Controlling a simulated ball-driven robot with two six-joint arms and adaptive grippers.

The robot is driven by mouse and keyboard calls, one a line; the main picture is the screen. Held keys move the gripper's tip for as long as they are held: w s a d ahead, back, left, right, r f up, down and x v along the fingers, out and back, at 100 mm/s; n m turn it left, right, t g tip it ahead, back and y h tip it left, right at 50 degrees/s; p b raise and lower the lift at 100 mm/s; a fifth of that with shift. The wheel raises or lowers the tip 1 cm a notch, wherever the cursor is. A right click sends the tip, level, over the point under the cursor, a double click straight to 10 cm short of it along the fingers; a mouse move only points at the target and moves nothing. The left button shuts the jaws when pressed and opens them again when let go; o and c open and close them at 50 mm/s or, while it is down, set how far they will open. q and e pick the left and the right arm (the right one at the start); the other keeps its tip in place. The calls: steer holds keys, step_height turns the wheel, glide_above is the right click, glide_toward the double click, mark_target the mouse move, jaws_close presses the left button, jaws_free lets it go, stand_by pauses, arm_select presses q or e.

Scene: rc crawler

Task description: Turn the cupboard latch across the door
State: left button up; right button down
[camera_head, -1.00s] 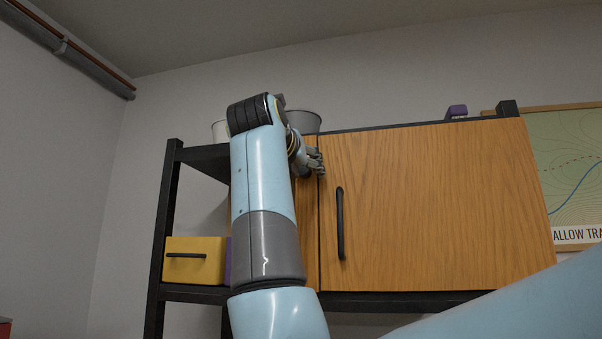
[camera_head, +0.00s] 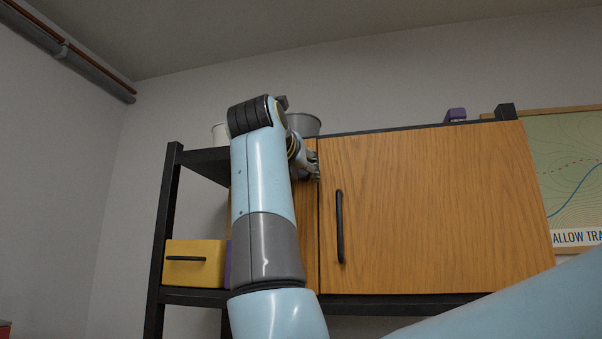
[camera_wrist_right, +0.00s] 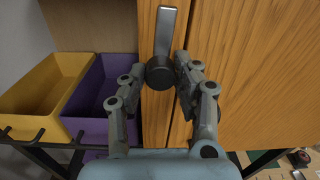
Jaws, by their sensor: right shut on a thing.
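The wooden cupboard door (camera_head: 430,210) is closed, with a black vertical handle (camera_head: 340,228). In the right wrist view the latch (camera_wrist_right: 165,32) is a grey metal bar on a dark round pivot (camera_wrist_right: 159,73). The bar points up along the wooden strip beside the door seam, nearly parallel to it. My right gripper (camera_head: 315,165) is at the door's left edge, high up. In the wrist view its fingers (camera_wrist_right: 160,80) are on both sides of the latch's pivot end, shut on the latch. The latch is hidden in the head view. My left gripper is not in view.
Left of the cupboard, a yellow bin (camera_head: 195,263) sits on the black shelf frame (camera_head: 168,220), with a purple bin (camera_wrist_right: 108,95) beside it. A grey bucket (camera_head: 304,124) and a purple object (camera_head: 456,115) are on top. A map (camera_head: 565,180) hangs at right.

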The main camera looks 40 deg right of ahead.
steer(key=m+b, duration=0.1)
steer(key=m, duration=0.2)
steer(key=shift+m, duration=0.4)
steer(key=m+b, duration=0.2)
steer(key=m, duration=0.2)
steer(key=shift+f, duration=0.1)
steer(key=m+b, duration=0.1)
steer(key=m, duration=0.4)
steer(key=shift+y+b, duration=0.3)
steer(key=shift+m+b, duration=0.55)
steer(key=shift+m, duration=1.55)
steer(key=c, duration=1)
jaws_free()
